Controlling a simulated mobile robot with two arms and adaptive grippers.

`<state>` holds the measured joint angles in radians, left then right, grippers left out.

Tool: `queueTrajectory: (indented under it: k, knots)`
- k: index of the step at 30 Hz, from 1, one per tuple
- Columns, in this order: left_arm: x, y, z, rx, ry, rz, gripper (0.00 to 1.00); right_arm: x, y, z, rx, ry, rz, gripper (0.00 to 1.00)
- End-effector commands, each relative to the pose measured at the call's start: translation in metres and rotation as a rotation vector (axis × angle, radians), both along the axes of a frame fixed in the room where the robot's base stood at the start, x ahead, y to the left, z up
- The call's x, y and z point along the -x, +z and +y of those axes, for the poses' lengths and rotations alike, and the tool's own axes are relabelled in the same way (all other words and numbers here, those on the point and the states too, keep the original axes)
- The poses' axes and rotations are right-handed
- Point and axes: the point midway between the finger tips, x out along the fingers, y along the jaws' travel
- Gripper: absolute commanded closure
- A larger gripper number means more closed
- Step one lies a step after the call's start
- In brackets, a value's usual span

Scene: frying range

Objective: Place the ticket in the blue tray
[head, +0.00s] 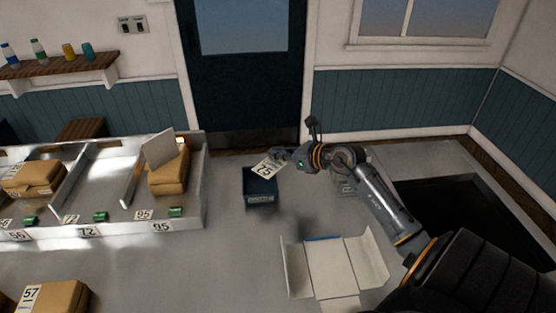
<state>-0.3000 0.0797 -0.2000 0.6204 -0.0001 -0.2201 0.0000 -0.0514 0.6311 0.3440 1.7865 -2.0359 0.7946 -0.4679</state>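The ticket (267,168) is a small pale card with dark print that looks like 75. It is tilted, above the far edge of the blue tray. The blue tray (260,198) is a small dark blue open box on the grey counter. My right gripper (279,156) is at the ticket's upper right edge and appears shut on it. The fingertips are small and partly hidden by the ticket. My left gripper is not in view.
An open white carton (331,269) lies right of centre. A metal divided rack (200,200) on the left holds brown packages (168,172) and number labels. Another brown package (62,298) sits front left.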

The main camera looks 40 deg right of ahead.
Motion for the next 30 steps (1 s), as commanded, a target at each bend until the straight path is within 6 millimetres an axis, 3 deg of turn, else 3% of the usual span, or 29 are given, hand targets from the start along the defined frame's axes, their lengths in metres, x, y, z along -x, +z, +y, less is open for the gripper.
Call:
queueTrajectory:
  k: [8,27,30]
  knots:
    - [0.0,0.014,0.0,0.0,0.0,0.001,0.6,-0.002,-0.032,-0.001,-0.004,-0.001,0.001,1.0]
    - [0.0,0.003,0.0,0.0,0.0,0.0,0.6,-0.002,-0.047,-0.002,-0.001,0.0,0.0,1.0]
    - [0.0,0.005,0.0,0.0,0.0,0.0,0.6,-0.002,-0.045,-0.002,-0.001,0.0,0.0,0.78]
